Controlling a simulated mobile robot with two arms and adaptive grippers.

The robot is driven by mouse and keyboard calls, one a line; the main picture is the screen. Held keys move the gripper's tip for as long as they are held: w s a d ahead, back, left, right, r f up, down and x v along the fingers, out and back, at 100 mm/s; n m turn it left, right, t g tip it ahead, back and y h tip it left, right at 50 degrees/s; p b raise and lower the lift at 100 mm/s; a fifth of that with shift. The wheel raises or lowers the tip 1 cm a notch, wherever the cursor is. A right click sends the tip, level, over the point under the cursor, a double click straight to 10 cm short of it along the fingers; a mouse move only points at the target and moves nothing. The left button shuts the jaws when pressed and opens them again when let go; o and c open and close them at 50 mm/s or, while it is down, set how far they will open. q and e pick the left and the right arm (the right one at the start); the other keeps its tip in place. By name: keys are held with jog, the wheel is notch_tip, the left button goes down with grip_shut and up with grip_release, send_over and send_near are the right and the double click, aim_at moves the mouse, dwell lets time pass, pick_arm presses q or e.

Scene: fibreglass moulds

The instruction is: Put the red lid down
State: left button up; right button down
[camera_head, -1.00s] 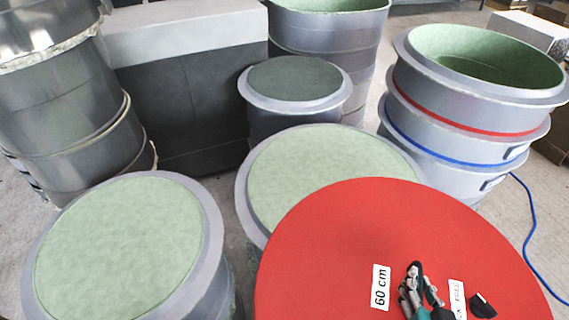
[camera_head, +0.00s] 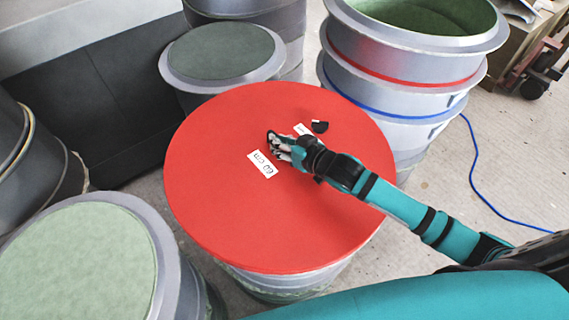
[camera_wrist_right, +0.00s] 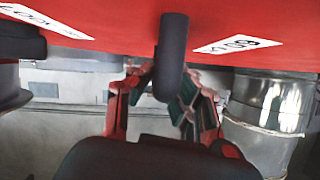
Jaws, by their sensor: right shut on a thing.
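The red lid (camera_head: 225,190) is a wide, flat disc with a white "60 cm" label (camera_head: 262,164). It lies level over a grey round mould (camera_head: 290,285) and hides its top. I cannot tell whether the lid touches the rim. My right gripper (camera_head: 274,142) is at the upper middle of the lid, its arm coming in from the right. It is shut on the lid, at a dark handle-like part (camera_wrist_right: 173,60) that shows in the right wrist view, where the lid (camera_wrist_right: 240,18) fills the top. My left gripper is out of view.
A mould with a pale green top (camera_head: 80,265) stands at the lower left. A smaller, dark-topped mould (camera_head: 222,50) stands behind the lid. Stacked grey rings (camera_head: 400,80) with red and blue bands stand at the upper right. A blue cable (camera_head: 478,180) lies on open floor at right.

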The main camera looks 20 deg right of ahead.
jog(key=w, duration=0.1)
jog(key=w+d+r, duration=0.1)
jog(key=w, duration=0.1)
jog(key=shift+d+r, duration=0.25)
jog(key=shift+r, duration=0.05)
jog(key=shift+w+d, duration=0.15)
jog(key=shift+w, duration=0.2)
notch_tip(320, 180, down, 10)
jog(key=shift+r, duration=0.15)
jog(key=c, duration=1.7)
grip_release()
jog(key=shift+s+f, duration=0.1)
jog(key=shift+f, duration=0.15)
jog(key=o, duration=0.4)
jog(key=shift+o, duration=0.2)
jog(key=v, duration=1.1)
jog(key=shift+s+d+r, duration=0.2)
jog(key=shift+s+r, duration=0.1)
jog(key=shift+s, duration=0.15)
